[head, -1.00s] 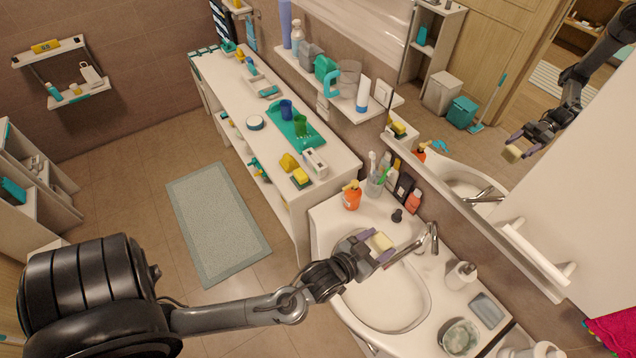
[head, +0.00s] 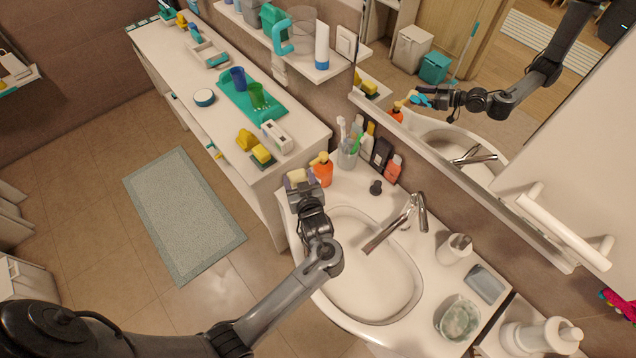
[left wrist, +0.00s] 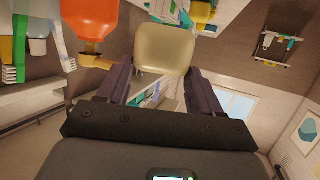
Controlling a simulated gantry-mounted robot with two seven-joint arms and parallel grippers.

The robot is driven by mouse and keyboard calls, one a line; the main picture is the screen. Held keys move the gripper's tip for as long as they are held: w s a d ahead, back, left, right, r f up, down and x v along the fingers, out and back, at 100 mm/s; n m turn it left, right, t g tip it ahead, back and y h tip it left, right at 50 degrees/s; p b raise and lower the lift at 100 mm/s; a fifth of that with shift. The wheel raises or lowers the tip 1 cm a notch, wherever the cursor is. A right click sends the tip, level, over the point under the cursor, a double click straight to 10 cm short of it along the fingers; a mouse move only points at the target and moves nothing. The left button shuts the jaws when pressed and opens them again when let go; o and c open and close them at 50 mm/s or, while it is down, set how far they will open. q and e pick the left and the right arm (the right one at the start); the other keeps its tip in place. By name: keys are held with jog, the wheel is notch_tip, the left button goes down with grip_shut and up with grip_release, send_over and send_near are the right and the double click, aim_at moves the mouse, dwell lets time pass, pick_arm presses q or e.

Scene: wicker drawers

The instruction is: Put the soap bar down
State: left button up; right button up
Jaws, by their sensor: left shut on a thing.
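The pale yellow soap bar (head: 297,176) is in my left gripper (head: 301,182), over the back left part of the washbasin counter (head: 345,190). In the left wrist view the soap bar (left wrist: 165,49) sits between the two purple fingers of my left gripper (left wrist: 160,75), which is shut on it. The orange pump bottle (head: 323,171) stands just right of the soap in the head view. I cannot tell whether the soap touches the counter. My right gripper is not in view.
The sink basin (head: 375,280) and faucet (head: 400,225) lie to the right of my gripper. A cup of toothbrushes (head: 348,155) and several bottles stand behind. A grey soap dish (head: 486,284) and glass bowl (head: 458,318) sit at the right. Left of the counter is a long shelf unit (head: 215,115).

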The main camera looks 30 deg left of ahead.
pick_arm(q)
jog(key=shift+f+b, duration=3.9)
jog(key=shift+f, duration=0.25)
jog(key=shift+r, duration=0.1)
jog(key=shift+f, duration=0.3)
jog(key=o, duration=1.1)
jog(key=shift+r, duration=0.15)
